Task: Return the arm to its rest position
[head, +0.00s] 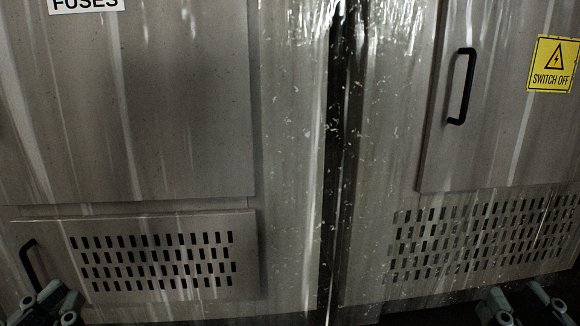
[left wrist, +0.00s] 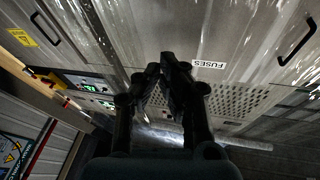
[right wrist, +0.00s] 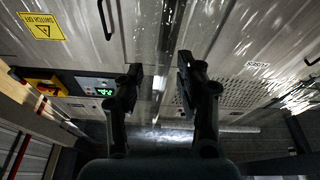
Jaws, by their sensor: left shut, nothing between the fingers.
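My left gripper (head: 52,303) is at the bottom left corner of the head view, in front of the lower panel of the grey cabinet (head: 290,130). In the left wrist view its fingers (left wrist: 166,68) are together with nothing between them. My right gripper (head: 525,303) is at the bottom right corner of the head view, low in front of the right cabinet (head: 390,140). In the right wrist view its fingers (right wrist: 160,72) stand apart and empty. Most of both arms is outside the head view.
The left cabinet has a FUSES label (head: 86,4), a vented lower panel (head: 150,290) and a black handle (head: 29,265). The right cabinet door has a black handle (head: 461,86) and a yellow SWITCH OFF sign (head: 553,64). A yellow-and-red switch (right wrist: 42,84) shows in the right wrist view.

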